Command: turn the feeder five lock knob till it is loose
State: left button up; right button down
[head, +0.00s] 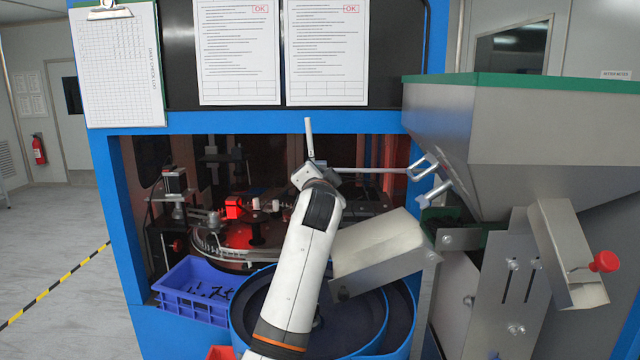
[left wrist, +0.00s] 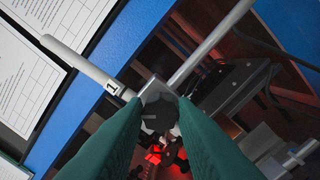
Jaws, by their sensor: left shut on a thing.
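A dark round knob (left wrist: 157,112) sits on a grey clamp block (left wrist: 152,90) in the left wrist view. The block joins two pale rods, and a tag reading "1" (left wrist: 112,88) is on one of them; I see no "5". My left gripper (left wrist: 159,120) has its two green fingers closed on the sides of the knob. In the head view, the upright rod (head: 309,138) and the side rod (head: 370,170) meet just beyond the end of my white arm, which hides the knob and fingers. My right gripper is not in view.
A steel hopper (head: 540,140) with a red knob (head: 605,262) stands at right. A tilted metal chute (head: 380,250) lies close to my arm, above a blue bowl (head: 240,325). A blue crate (head: 185,308) stands left. The blue machine frame (head: 250,122) surrounds the opening.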

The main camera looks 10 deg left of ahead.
pick_arm(q)
jog(key=shift+f+n+b, duration=0.2)
jog(key=shift+n+b, duration=0.65)
jog(key=shift+n, duration=2.85)
jog(key=o, duration=1)
jog(key=shift+r, duration=0.1)
